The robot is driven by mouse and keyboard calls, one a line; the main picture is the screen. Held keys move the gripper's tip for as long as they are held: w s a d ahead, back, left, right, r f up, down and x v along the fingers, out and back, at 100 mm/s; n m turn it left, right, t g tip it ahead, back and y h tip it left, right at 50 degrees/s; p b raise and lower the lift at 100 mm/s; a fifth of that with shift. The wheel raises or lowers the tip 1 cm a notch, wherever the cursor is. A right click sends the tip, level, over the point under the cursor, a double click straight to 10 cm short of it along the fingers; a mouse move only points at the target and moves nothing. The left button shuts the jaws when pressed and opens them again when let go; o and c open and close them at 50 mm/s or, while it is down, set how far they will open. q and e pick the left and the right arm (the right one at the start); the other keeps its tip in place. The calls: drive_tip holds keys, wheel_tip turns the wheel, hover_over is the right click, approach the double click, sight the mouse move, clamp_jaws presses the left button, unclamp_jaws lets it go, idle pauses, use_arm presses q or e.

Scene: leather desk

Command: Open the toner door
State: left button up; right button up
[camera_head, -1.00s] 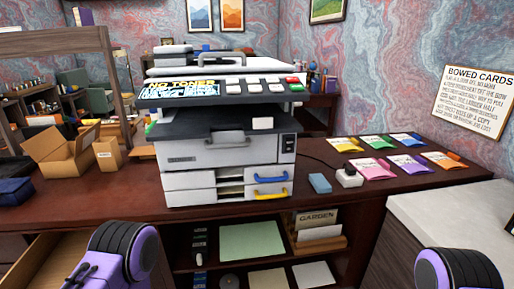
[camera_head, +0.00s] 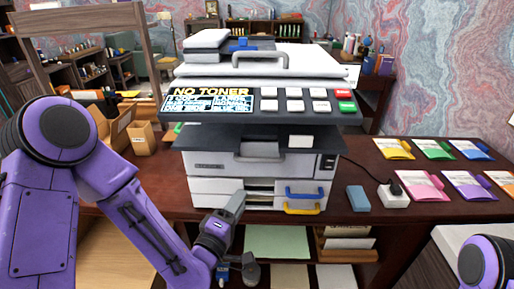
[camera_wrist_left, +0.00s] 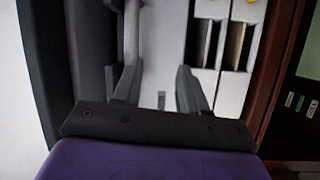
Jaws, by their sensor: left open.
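The copier (camera_head: 215,188) stands on the dark desk, and its display reads "NO TONER". In the left wrist view the bar handle (camera_wrist_left: 131,35) runs upright beside the left finger. My left gripper (camera_head: 238,202) is low in front of the copier's lower left front, below the handle. Its fingers (camera_wrist_left: 157,78) are open with nothing between them. My right gripper is out of view.
Two paper drawers show a blue handle (camera_head: 304,193) and a yellow handle (camera_head: 302,209). A blue block (camera_head: 358,198) and a white socket box (camera_head: 394,196) lie right of the copier. Colored packets (camera_head: 424,186) lie farther right. Cardboard boxes (camera_head: 141,138) stand on the left.

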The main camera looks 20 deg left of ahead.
sight(258, 161)
use_arm(q)
drive_tip(key=shift+n+t, duration=0.4)
drive_tip(key=shift+t, duration=0.2)
drive_tip(key=w+r, duration=0.1)
drive_tip(key=w, duration=0.2)
drive_tip(key=w+d+r, duration=0.1)
drive_tip(key=w+r, duration=0.1)
drive_tip(key=w, duration=0.1)
drive_tip(key=w+r, duration=0.2)
drive_tip(key=w, duration=0.2)
drive_tip(key=shift+w+d+r, duration=0.1)
drive_tip(key=shift+d+r, duration=0.05)
drive_tip(key=shift+r, duration=0.05)
drive_tip(key=shift+w, duration=0.3)
drive_tip(key=shift+f, duration=0.1)
clamp_jaws()
